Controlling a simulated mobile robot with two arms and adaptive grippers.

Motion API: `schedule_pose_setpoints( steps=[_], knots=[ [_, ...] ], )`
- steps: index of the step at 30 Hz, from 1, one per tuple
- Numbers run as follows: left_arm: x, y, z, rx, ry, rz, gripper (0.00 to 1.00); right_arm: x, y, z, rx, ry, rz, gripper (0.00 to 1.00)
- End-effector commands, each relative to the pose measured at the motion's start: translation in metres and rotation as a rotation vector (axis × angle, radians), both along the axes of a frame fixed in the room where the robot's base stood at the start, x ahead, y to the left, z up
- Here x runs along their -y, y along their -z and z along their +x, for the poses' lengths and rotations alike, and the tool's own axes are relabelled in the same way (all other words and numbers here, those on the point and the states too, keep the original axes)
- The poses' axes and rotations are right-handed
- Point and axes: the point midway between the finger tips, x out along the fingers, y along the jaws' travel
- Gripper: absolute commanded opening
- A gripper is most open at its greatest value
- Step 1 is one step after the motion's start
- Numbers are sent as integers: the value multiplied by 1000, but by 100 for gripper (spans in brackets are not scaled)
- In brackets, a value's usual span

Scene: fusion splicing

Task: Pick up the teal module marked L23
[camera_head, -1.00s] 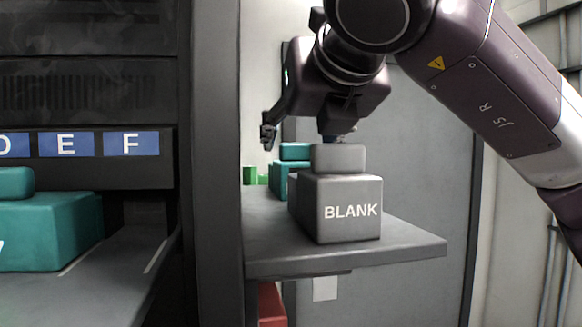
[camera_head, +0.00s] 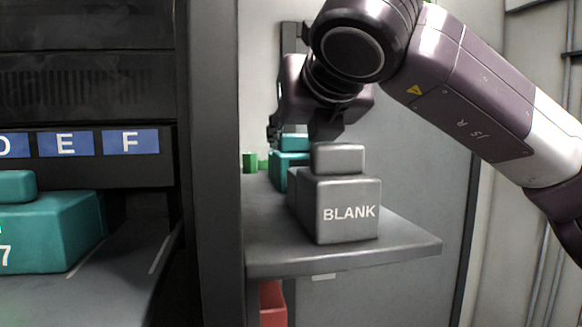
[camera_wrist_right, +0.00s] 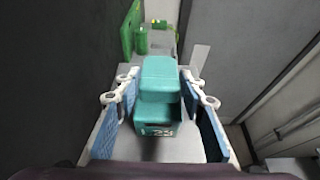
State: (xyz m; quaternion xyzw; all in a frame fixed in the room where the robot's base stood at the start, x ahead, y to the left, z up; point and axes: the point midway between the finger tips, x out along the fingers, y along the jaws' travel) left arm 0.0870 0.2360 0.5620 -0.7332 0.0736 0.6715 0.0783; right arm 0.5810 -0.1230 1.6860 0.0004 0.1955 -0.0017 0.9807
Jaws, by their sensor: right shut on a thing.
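The teal module (camera_wrist_right: 158,112) stands on the grey shelf in the right wrist view, with a raised teal grip block on top. The digits 23 show on its near face; the rest of the marking is unclear. In the head view the module (camera_head: 291,158) is mostly hidden behind the grey BLANK module (camera_head: 346,205), and my right gripper's fingers are largely hidden too. My left gripper is not in view.
The BLANK module stands near the front of the shelf (camera_head: 400,245). Green pieces (camera_head: 250,162) lie farther back. A dark rack post (camera_head: 209,170) is left of the shelf. Another teal module (camera_head: 55,230) sits in the rack under labels E and F. A wall panel closes the right side.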

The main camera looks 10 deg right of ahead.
Motion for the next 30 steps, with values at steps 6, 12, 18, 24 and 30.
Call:
schedule_pose_setpoints(
  steps=[6, 12, 18, 24, 30],
  knots=[
    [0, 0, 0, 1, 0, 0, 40, 0, 0, 0, 1, 0, 0, 0],
    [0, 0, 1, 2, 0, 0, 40, 0, -1, 0, 3, 0, 1, 0],
    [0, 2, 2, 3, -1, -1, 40, 0, -6, 0, 3, 1, 2, 0],
    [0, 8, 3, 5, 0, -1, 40, -1, -25, 0, 4, 0, 3, 0],
    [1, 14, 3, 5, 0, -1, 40, -1, -56, -1, 4, -1, 4, 0]
  ],
)
